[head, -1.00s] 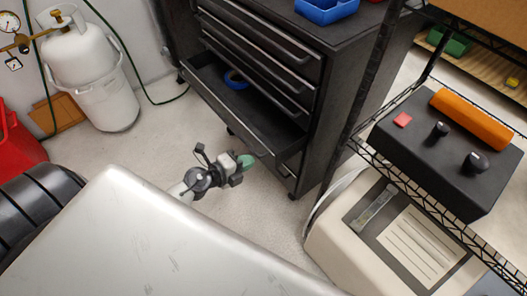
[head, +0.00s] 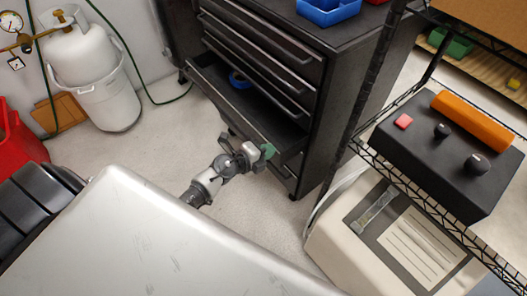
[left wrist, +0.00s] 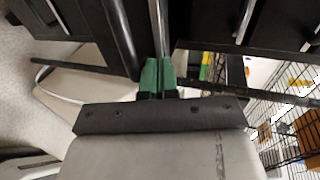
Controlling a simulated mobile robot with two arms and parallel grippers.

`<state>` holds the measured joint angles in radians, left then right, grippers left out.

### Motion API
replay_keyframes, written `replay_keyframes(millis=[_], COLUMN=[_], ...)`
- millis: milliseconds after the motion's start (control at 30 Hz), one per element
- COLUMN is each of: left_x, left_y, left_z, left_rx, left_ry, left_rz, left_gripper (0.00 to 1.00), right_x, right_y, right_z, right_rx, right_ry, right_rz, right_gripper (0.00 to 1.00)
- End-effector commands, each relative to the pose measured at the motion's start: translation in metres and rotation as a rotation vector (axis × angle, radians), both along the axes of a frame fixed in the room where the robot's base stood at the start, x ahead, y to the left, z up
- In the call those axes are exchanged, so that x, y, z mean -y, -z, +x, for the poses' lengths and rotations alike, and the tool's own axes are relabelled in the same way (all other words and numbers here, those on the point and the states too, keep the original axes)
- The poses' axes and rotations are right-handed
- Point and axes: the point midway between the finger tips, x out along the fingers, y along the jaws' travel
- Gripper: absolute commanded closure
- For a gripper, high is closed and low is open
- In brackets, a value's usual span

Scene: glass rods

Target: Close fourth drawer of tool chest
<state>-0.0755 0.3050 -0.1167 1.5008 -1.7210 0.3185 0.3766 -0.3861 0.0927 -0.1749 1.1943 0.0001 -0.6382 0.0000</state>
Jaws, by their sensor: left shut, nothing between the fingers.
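The black tool chest (head: 345,90) stands at the upper middle of the head view. Its fourth drawer (head: 218,92) is pulled partly out, with a blue ring-shaped roll (head: 239,80) inside. My left gripper (head: 268,151) is at the right end of that drawer's front, on the outer side. Its green fingertips are shut together and empty, and appear to touch the front or its handle. In the left wrist view, the closed fingertips (left wrist: 157,76) point at dark chest parts; exact contact cannot be told. My right gripper is in neither view.
A wire shelf (head: 400,178) with a black box (head: 440,165) stands close to the chest's right. A beige machine (head: 345,225) sits below it. A white gas cylinder (head: 90,65) stands at left. The floor before the chest is clear.

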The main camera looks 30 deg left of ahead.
Motion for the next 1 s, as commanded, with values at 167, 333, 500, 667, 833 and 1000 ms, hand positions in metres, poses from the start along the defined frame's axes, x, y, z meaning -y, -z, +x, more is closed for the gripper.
replay_keyframes(millis=[167, 333, 500, 667, 833, 1000], left_x=[0.015, 0.025, 0.029, 0.028, 0.028, 0.021], left_y=[-0.005, -0.002, -0.001, -0.001, -0.001, -0.001], left_z=[0.037, 0.062, 0.068, 0.068, 0.068, 0.066], left_rx=[0.002, 0.002, 0.000, 0.000, 0.000, 0.000], left_ry=[0.000, 0.000, 0.000, 0.000, 0.000, 0.002], left_rz=[-0.002, -0.001, 0.001, 0.001, 0.001, 0.002], left_gripper=[1.00, 1.00, 1.00, 1.00, 1.00, 1.00], right_x=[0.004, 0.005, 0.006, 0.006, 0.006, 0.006], right_y=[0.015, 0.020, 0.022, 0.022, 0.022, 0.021], right_z=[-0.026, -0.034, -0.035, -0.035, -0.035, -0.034], right_rx=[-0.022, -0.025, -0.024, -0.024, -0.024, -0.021], right_ry=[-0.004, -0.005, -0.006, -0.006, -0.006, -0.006], right_rz=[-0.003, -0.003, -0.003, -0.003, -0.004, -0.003], right_gripper=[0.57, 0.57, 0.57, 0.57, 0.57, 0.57])
